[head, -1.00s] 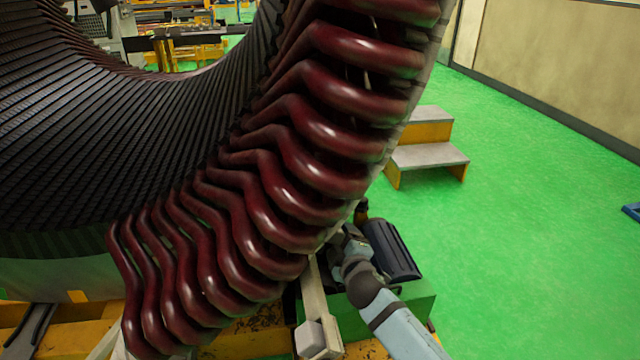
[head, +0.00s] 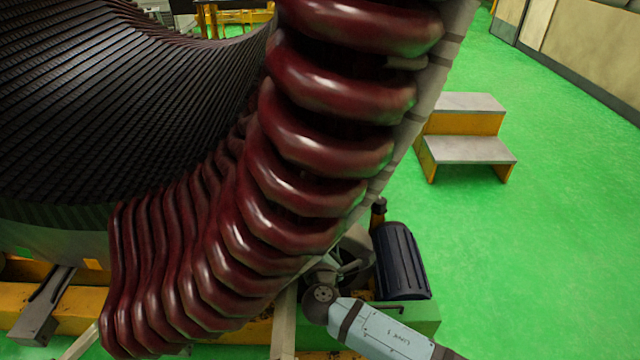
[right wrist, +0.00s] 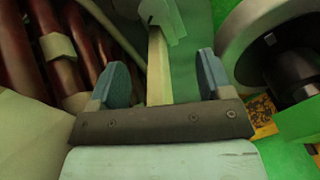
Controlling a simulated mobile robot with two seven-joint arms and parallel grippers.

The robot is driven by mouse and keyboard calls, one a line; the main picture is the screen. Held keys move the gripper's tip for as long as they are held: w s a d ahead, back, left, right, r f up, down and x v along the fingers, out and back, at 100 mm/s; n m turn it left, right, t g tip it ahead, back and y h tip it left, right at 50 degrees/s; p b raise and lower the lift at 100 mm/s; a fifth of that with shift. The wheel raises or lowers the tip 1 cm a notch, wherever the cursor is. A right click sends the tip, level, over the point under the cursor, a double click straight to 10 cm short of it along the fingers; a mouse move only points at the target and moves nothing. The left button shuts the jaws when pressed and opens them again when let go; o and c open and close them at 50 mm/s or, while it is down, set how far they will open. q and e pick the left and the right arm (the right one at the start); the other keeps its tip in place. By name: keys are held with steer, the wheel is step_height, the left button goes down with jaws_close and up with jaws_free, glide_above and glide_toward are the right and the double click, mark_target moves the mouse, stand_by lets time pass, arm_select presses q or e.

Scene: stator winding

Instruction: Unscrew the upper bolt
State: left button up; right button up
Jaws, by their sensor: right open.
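I cannot clearly make out the upper bolt in either view. My right arm comes in from the bottom right of the head view and reaches low beside the stator's dark red coils (head: 300,190); its gripper is not clear there. In the right wrist view my right gripper (right wrist: 159,76) is open, its two blue fingers apart. A narrow pale bar (right wrist: 159,62) shows between the fingers; I cannot tell how far beyond them it lies. A pale, partly see-through piece (right wrist: 165,14) is at its top. My left gripper is not in view.
A round grey part with a dark centre (right wrist: 288,65) is close on the right in the wrist view. A dark blue motor (head: 402,262) stands on a green base beside my arm. Yellow steps (head: 465,140) stand behind. Green floor to the right is clear.

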steer(key=shift+n, duration=0.4)
steer(key=w+b, duration=0.1)
steer(key=w, duration=0.6)
steer(key=w+b, duration=0.1)
steer(key=w, duration=0.6)
steer(key=shift+w+a+r, duration=0.1)
steer(key=shift+a+r, duration=0.05)
steer(key=shift+r, duration=0.05)
steer(key=c, duration=0.9)
